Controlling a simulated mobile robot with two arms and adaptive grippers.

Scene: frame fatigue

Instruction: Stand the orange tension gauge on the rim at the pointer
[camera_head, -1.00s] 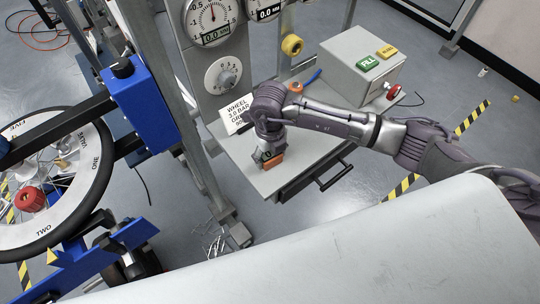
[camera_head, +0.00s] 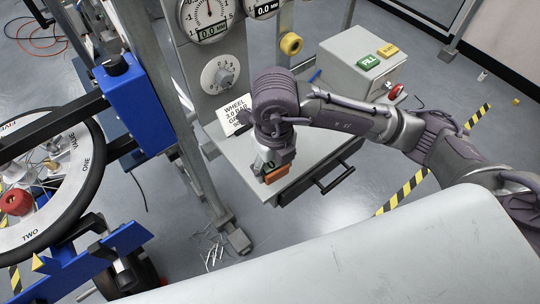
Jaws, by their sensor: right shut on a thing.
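The wheel (camera_head: 80,185) is at the left edge of the head view, partly cut off, with a black tyre and a pale ring marked VALVE, ONE and TWO. A small yellow wedge (camera_head: 38,264), maybe the pointer, shows below its rim. My right gripper (camera_head: 268,163) points down, shut on the orange tension gauge (camera_head: 277,174), over the front part of the grey bench. The gauge seems to be just above the bench top; the gripper hides part of it. The gauge is well to the right of the wheel. My left gripper is not in view.
A metal post (camera_head: 195,150) and blue stand (camera_head: 138,100) lie between bench and wheel.

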